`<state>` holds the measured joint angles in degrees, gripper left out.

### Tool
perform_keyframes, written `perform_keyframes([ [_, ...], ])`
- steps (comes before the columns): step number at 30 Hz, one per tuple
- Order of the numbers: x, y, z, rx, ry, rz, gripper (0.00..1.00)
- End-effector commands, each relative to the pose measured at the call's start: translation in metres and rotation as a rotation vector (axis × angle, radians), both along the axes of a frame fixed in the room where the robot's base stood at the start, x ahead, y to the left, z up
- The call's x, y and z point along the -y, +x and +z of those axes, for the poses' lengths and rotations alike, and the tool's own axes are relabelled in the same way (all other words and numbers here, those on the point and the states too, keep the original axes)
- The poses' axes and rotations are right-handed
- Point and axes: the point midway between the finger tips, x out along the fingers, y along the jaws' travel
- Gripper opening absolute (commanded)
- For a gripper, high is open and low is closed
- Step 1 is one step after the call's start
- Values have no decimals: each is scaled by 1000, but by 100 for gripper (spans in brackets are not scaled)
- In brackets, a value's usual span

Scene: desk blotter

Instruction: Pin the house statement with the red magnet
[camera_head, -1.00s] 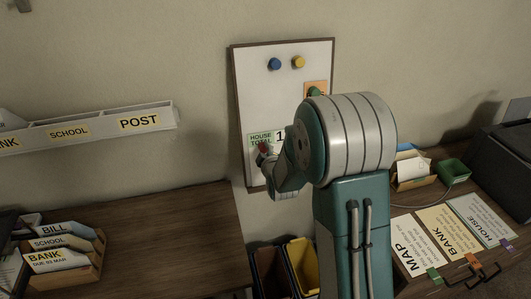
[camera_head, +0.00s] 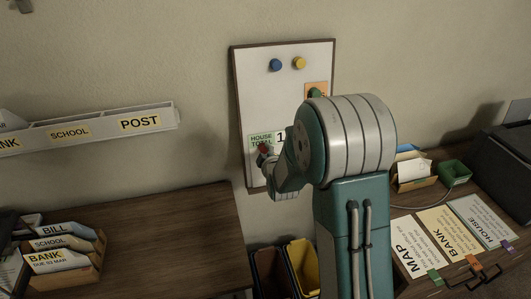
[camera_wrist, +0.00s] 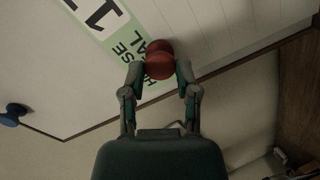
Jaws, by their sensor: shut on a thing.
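The whiteboard (camera_head: 291,112) hangs on the wall. The house statement, with a green "HOUSE TOTAL" panel (camera_head: 260,139), is on its lower left part, partly hidden by my arm. My gripper (camera_wrist: 160,72) is shut on the red magnet (camera_wrist: 160,55), with a finger on each side of it. In the wrist view the magnet overlaps the green panel (camera_wrist: 128,45) near the board's edge. The red magnet also shows small in the head view (camera_head: 263,149). Whether the magnet touches the paper I cannot tell.
A blue magnet (camera_head: 276,65) and a yellow magnet (camera_head: 299,63) sit high on the board. An orange note (camera_head: 316,89) is partly behind my arm. A wall rack (camera_head: 90,128) is at left. Bins (camera_head: 303,262) stand below, between two desks.

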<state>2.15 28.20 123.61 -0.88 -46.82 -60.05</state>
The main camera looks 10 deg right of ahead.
Motion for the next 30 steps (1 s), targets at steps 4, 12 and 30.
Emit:
perform_keyframes([
  [4, 0, 0, 0, 1, 0, 0, 2],
  [12, 0, 0, 0, 1, 0, 0, 72],
  [30, -1, -18, 6, 1, 0, 0, 80],
])
